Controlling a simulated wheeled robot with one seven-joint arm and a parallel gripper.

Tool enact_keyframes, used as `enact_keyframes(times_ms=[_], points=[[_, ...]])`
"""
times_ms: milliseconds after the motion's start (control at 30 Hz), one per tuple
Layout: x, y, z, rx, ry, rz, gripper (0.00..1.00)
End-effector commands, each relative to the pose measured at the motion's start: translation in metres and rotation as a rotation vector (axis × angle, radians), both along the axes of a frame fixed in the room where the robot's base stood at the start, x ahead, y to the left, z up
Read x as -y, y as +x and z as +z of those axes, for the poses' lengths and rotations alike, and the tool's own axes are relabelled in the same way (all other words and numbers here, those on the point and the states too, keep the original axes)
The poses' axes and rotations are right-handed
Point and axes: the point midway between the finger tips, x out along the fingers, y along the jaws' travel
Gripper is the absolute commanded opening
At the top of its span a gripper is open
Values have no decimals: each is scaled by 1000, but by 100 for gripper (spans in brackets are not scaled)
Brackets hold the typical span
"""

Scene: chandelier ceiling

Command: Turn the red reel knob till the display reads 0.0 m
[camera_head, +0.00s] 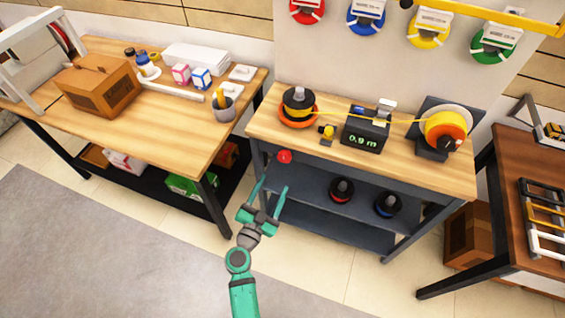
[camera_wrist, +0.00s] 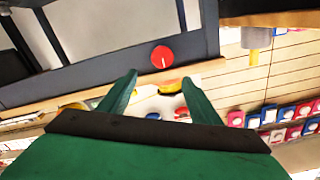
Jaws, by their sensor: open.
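The red reel knob (camera_head: 285,156) sits on the front of the middle workbench, below its top edge on the left. In the wrist view the round red knob (camera_wrist: 162,57) with a pale pointer line shows on the dark bench frame, just beyond and between my fingertips. My gripper (camera_head: 274,190) is open and empty, in front of and below the knob, apart from it. Its green fingers also show in the wrist view (camera_wrist: 157,82). The display (camera_head: 363,140) on the black box on the bench glows green and reads about 0.9 m.
A reel with an orange base (camera_head: 298,108) stands at the bench's left, and a yellow-orange spool (camera_head: 445,130) at its right; a yellow line runs between them through the black box. A lower shelf (camera_head: 330,215) holds small spools. Open floor lies in front.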

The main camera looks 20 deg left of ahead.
Motion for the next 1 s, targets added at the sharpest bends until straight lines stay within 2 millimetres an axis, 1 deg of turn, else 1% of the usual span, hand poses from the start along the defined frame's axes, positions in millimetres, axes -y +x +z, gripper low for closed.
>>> enact_keyframes(times_ms=[67, 167, 267, 500, 700, 833, 1000], points=[[-4, 6, 0, -3, 1, 3, 58], [-5, 14, 0, -5, 1, 4, 58], [-4, 28, 0, -3, 0, 2, 58], [-2, 71, 1, -3, 2, 2, 58], [5, 100, 0, -4, 1, -6, 58], [9, 110, -1, -5, 1, -11, 58], [4, 112, 0, -4, 2, -3, 58]])
